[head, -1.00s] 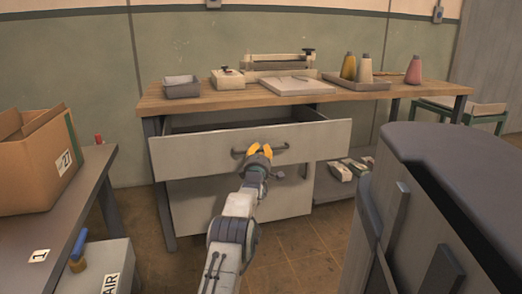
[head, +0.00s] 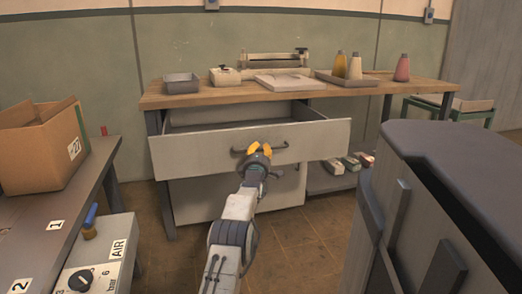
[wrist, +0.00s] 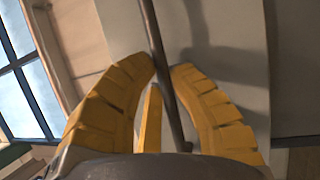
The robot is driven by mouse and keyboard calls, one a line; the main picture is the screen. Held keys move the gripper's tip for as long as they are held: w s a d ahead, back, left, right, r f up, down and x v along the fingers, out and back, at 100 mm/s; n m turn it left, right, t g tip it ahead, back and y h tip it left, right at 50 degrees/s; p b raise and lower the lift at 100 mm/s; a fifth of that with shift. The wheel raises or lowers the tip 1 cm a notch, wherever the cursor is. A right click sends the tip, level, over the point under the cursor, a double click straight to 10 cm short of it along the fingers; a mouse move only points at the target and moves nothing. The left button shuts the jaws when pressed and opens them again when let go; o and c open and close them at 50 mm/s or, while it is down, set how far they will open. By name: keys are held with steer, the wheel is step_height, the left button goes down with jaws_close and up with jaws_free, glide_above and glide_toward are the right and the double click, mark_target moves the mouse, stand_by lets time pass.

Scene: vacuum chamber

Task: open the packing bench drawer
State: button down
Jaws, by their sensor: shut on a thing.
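The packing bench (head: 200,99) has a wooden top and stands against the green wall. Its upper drawer (head: 200,158) is pulled out, and the inside shows behind its grey front. My gripper (head: 259,148) has yellow fingers and is at the dark bar handle (head: 283,146) in the middle of that front. In the wrist view the fingers (wrist: 163,75) are closed around the handle bar (wrist: 153,35), which runs between them. A lower drawer front (head: 200,200) below is shut, partly hidden by my arm.
A dark-topped cabinet (head: 455,150) stands close on the right. On the left is a table (head: 45,235) with a cardboard box (head: 40,150), and a grey air box (head: 95,262) beside it. Trays and thread cones stand on the bench. Brown floor is free between.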

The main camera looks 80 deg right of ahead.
steer(key=shift+w, duration=0.15)
steer(key=c, duration=1.4)
jaws_free()
steer(key=shift+o, duration=1.4)
steer(key=shift+a, duration=0.25)
steer(key=a+f, duration=0.2)
steer(key=a, duration=0.9)
steer(key=shift+a, duration=0.15)
